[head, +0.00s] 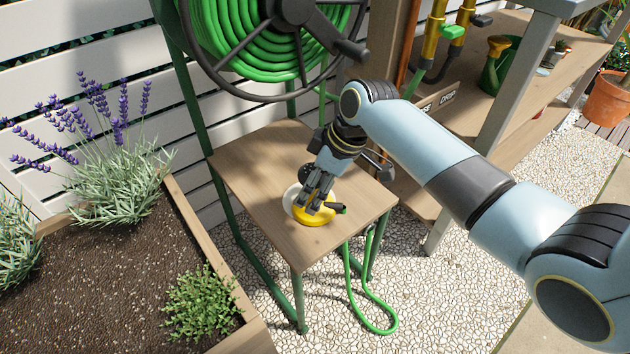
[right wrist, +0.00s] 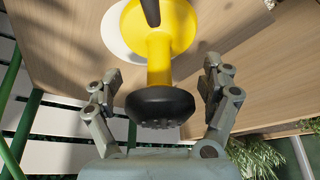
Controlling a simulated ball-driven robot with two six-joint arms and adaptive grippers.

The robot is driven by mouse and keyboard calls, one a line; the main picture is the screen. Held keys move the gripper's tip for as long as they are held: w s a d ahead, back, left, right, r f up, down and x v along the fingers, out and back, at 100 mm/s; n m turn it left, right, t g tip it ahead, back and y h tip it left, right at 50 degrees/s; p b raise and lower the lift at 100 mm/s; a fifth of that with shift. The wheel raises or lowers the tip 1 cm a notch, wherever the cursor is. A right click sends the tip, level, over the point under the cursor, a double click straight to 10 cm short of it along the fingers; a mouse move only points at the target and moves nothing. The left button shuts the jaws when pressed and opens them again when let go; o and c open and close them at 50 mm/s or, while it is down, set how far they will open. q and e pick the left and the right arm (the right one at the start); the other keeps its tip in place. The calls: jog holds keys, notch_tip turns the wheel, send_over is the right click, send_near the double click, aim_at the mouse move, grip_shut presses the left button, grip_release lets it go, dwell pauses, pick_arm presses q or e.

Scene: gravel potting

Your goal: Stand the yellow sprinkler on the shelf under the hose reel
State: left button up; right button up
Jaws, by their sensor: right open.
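The yellow sprinkler (head: 318,218) is on the wooden shelf (head: 252,168) under the hose reel (head: 235,58). It has a black head, clear in the right wrist view (right wrist: 160,60). Its yellow base rests over part of a white disc (head: 290,203) on the shelf and appears upright. My right gripper (head: 318,196) comes down over the sprinkler and hides part of it in the head view. In the right wrist view its two fingers are apart, one on each side of the sprinkler, with gaps visible. My left gripper is not in view.
A planter (head: 105,275) with lavender (head: 115,185) stands left of the shelf. A green hose (head: 350,285) hangs to the gravel. The shelf's left part is clear.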

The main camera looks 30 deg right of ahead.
jog(key=shift+r, duration=0.15)
jog(key=shift+s+d+r, duration=0.1)
jog(key=shift+r, duration=0.15)
jog(key=p+v, duration=0.3)
jog(key=v, duration=0.2)
jog(key=shift+r, duration=0.25)
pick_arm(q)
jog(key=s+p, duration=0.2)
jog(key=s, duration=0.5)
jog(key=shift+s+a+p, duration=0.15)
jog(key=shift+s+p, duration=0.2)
pick_arm(e)
jog(key=shift+v, duration=2.95)
jog(key=shift+d, duration=0.1)
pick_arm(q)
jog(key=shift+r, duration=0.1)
pick_arm(e)
jog(key=shift+s, duration=0.15)
